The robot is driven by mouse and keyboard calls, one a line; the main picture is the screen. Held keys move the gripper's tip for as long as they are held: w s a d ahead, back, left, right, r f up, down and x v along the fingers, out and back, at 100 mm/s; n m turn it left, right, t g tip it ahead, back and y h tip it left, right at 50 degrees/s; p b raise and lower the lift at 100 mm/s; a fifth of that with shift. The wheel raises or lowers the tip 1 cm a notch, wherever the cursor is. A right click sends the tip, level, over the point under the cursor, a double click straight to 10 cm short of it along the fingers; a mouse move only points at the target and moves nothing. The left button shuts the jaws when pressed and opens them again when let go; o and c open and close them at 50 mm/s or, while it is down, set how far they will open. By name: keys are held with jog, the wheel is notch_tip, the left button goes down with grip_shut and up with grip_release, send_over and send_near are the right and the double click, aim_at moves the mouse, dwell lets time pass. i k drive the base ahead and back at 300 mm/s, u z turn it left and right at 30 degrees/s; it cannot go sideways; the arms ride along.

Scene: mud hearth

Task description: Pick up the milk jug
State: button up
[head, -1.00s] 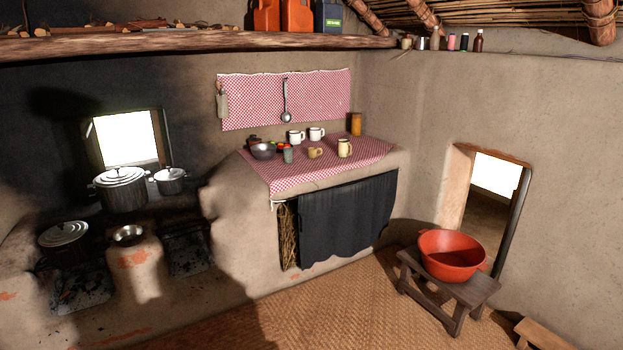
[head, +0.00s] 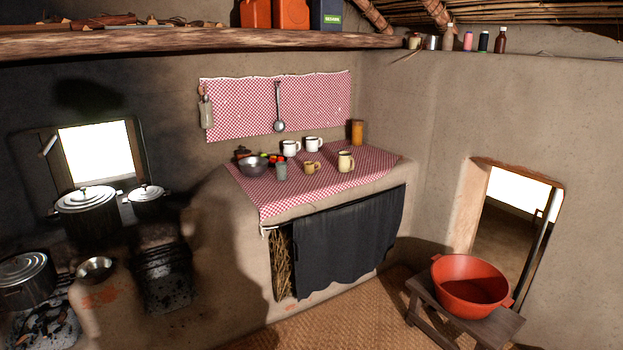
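The milk jug appears to be the cream jug (head: 345,162) with a handle, standing upright near the front right of the counter with the red checked cloth (head: 290,193). A smaller mustard-coloured cup (head: 312,167) stands just to its left. Two white mugs, a left one (head: 290,148) and a right one (head: 313,144), stand behind them. My gripper is not in view, and nothing touches the jug.
A grey bowl (head: 253,166) and a grey cup (head: 281,171) stand left on the counter. A yellow-brown canister (head: 357,132) stands at the back. A red basin (head: 470,286) sits on a low stool (head: 429,326) at right. Woven floor (head: 345,318) lies clear before the counter.

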aim_at(345, 158)
jog(key=i, duration=2.3)
jog(key=u, duration=4.05)
jog(key=i, duration=0.1)
jog(key=z, duration=2.6)
jog(key=i, duration=0.5)
jog(key=z, duration=0.05)
